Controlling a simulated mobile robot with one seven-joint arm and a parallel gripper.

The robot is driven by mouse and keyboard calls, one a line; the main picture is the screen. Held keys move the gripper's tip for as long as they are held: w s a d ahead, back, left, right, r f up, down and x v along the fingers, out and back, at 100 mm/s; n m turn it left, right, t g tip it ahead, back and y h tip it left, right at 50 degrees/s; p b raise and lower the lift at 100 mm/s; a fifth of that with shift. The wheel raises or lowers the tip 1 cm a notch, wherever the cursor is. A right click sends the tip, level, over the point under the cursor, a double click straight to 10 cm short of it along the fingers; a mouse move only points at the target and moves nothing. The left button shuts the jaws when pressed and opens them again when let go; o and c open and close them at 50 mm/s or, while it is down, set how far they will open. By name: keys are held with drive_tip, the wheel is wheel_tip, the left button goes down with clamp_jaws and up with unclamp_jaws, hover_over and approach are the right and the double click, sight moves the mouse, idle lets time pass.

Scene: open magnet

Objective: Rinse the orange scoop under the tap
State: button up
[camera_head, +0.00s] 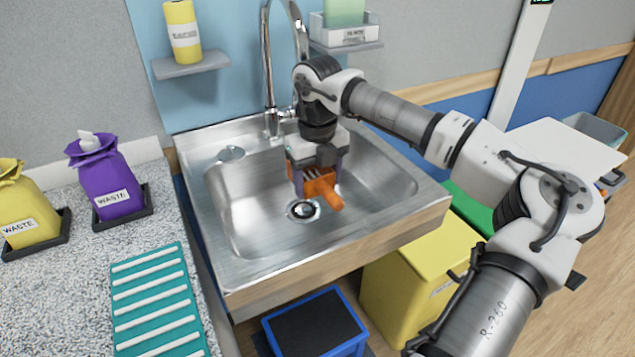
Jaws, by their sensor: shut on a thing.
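The orange scoop (327,190) is in my gripper (315,179), over the basin of the steel sink (250,220). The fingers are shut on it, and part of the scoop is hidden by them. The scoop's handle end points toward the front right. The chrome tap (267,75) rises at the back of the sink, with its curved spout partly hidden behind my arm. Whether water runs is not visible. The drain (302,210) lies just below and left of the scoop.
A purple waste bag (105,182) and a yellow waste bag (25,210) stand on the counter at left, near a teal ribbed mat (155,300). A shelf (190,65) holds a yellow bottle (183,32). A yellow bin (420,275) and a blue bin (315,325) stand below the sink.

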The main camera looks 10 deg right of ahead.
drive_tip(key=shift+d, duration=0.1)
drive_tip(key=shift+s+d, duration=0.3)
drive_tip(key=shift+d, duration=0.15)
drive_tip(key=s+a+b, duration=0.2)
drive_tip(key=s+a, duration=0.2)
drive_tip(key=s, duration=0.3)
drive_tip(key=shift+b, duration=0.4)
idle(0.4)
drive_tip(key=shift+s+r, duration=0.1)
idle(1.0)
